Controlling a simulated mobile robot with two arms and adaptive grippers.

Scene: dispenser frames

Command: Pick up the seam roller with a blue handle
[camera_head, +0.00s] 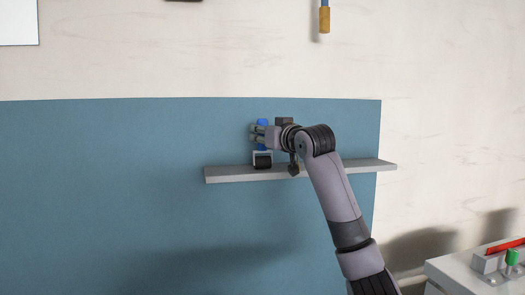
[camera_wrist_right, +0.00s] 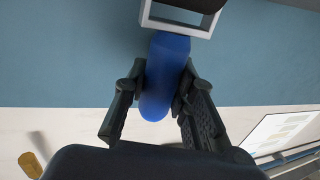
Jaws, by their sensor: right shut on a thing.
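The seam roller has a blue handle (camera_head: 262,124) and a pale metal frame around a dark roller (camera_head: 262,161). In the head view it stands upright, handle up, at the grey shelf (camera_head: 300,171); I cannot tell whether it touches the shelf. My right gripper (camera_head: 258,135) reaches it from the right and is shut on the blue handle. The right wrist view shows the blue handle (camera_wrist_right: 166,80) between the two dark fingers (camera_wrist_right: 160,95), with the metal frame (camera_wrist_right: 180,27) at the top edge. My left gripper is not in view.
The shelf is fixed on a blue wall panel (camera_head: 110,200). A tool with a tan end (camera_head: 325,20) hangs on the wall above. The shelf's left end is clear.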

